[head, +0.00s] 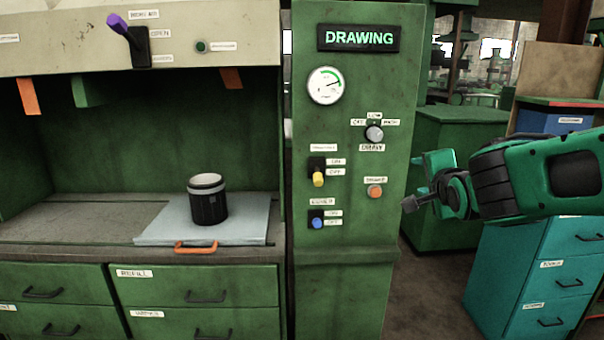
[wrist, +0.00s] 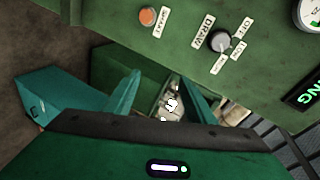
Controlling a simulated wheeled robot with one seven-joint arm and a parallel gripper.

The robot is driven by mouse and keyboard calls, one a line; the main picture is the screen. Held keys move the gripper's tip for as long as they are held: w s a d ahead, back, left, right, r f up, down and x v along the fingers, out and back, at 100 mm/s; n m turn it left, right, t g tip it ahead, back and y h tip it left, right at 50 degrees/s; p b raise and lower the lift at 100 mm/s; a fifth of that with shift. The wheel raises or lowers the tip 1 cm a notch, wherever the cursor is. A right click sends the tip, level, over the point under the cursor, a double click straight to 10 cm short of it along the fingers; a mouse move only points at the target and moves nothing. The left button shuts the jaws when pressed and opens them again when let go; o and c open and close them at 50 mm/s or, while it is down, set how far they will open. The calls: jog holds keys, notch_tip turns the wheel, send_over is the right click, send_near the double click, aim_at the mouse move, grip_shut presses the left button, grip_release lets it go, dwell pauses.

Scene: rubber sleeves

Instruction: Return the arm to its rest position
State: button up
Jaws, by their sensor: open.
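My gripper (head: 420,182) is at the right in the head view, at the end of my green and black arm. It points left toward the green control panel (head: 350,120) and appears apart from it. In the wrist view, my gripper (wrist: 160,100) has its two teal fingers spread with nothing held between them. The panel also shows in the wrist view (wrist: 270,90), with the draw knob (wrist: 219,40) and an orange button (wrist: 148,16) above the fingers. The lit display (head: 358,38) reads DRAWING.
A black cylinder with a white top band (head: 208,200) stands on a grey plate (head: 160,228) in the hood at left. A purple lever (head: 122,26) is above. Teal drawers (head: 545,275) stand below my arm at right. A green cabinet (head: 455,135) is behind it.

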jog(key=s+d+f+n+g+h, duration=0.2)
jog(key=s+d+f+n+g, duration=0.2)
jog(key=s+d+f+g, duration=0.7)
jog(key=s+f+n+g+y, duration=0.2)
jog(key=s+f+n, duration=0.1)
jog(key=s, duration=1)
jog(key=s+a+f+n+g+y, duration=0.1)
jog(key=s+f+n+g+y, duration=0.1)
jog(key=s, duration=1)
notch_tip(320, 180, down, 2)
jog(key=shift+s+a+f+n, duration=0.1)
jog(key=shift+s+a+n, duration=0.1)
jog(key=shift+s+n, duration=0.3)
jog(key=shift+w, duration=0.2)
jog(key=shift+w+f, duration=0.25)
jog(key=shift+w, duration=0.35)
